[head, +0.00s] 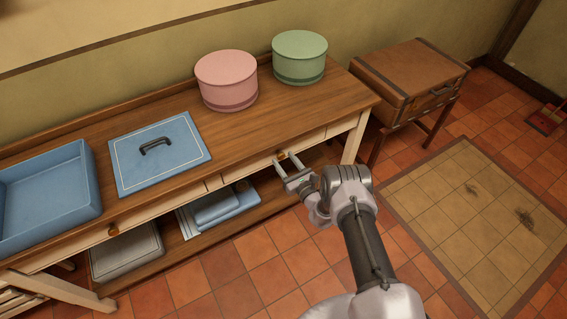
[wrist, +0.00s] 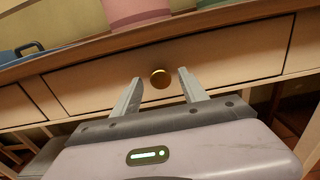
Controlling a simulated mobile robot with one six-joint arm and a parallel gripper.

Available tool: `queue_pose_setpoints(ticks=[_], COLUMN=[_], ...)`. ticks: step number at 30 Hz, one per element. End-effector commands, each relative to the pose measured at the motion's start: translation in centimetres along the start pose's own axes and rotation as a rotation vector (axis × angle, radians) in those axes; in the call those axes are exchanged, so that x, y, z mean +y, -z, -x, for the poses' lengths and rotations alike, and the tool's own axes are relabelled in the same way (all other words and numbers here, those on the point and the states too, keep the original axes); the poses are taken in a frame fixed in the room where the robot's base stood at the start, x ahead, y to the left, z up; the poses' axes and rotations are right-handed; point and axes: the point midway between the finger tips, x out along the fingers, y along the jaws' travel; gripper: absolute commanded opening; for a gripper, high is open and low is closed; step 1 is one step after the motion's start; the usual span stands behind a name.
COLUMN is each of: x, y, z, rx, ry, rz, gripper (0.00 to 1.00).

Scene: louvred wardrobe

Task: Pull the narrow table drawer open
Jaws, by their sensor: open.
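The wooden table (head: 240,127) has a drawer front (head: 241,177) with a small round brass knob (head: 282,154) towards its right end. In the wrist view this cream drawer front (wrist: 90,86) looks flush with the table's frame, and the knob (wrist: 160,78) sits near its middle. My gripper (head: 287,160) is open and empty in front of the knob. In the wrist view the knob appears between the two fingertips of my gripper (wrist: 160,80). I cannot tell whether the fingers touch the knob or how far they reach around it.
A second drawer knob (head: 112,229) is at the left. On the table are a blue tray (head: 48,190), a blue lid (head: 180,172), a pink round box (head: 227,80) and a green one (head: 299,57). Folded cloths (head: 222,208) lie below. A brown case (head: 408,75) stands right.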

Motion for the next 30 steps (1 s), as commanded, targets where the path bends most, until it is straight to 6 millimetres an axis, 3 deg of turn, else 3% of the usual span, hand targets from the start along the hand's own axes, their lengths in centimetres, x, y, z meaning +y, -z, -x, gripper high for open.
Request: queue_pose_setpoints(ticks=[4, 12, 20, 30], x=[-0.01, -0.01, -0.01, 0.0], y=[0.02, -0.13, -0.1, -0.07], z=[-1.23, -1.45, -1.42, -1.4], rx=[0.0, 0.0, 0.0, 0.001], ry=[0.0, 0.0, 0.0, -0.001], rz=[0.0, 0.0, 0.0, 0.0], gripper=[0.51, 0.51, 0.02, 0.0])
